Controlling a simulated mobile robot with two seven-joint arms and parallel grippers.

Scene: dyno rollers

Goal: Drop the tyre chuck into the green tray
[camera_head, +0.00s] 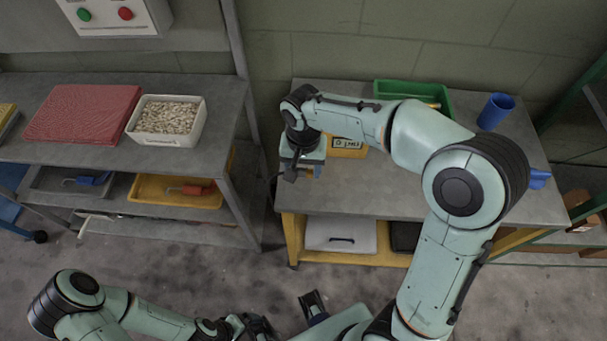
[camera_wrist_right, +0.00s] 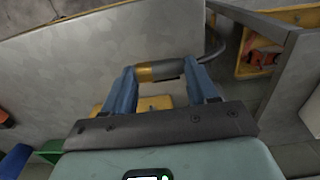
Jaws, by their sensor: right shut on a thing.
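My right gripper (camera_head: 304,172) is over the left end of the right-hand bench (camera_head: 390,190). In the right wrist view its two blue fingers (camera_wrist_right: 160,78) are shut on the tyre chuck (camera_wrist_right: 158,71), a short yellow and grey cylinder held crosswise. A dark hose (camera_wrist_right: 214,46) runs from the chuck's right end. In the head view the chuck is mostly hidden by the gripper. The green tray (camera_head: 384,88) stands at the back of the bench, partly hidden behind my right arm. My left gripper (camera_head: 314,302) is low at the bottom edge, its jaws unclear.
A yellow labelled box (camera_head: 347,146) is just right of the right gripper. A blue cup (camera_head: 496,111) stands right of the tray. The left bench holds a red mat (camera_head: 82,112) and a white bin of pellets (camera_head: 168,119). The bench front is mostly clear.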

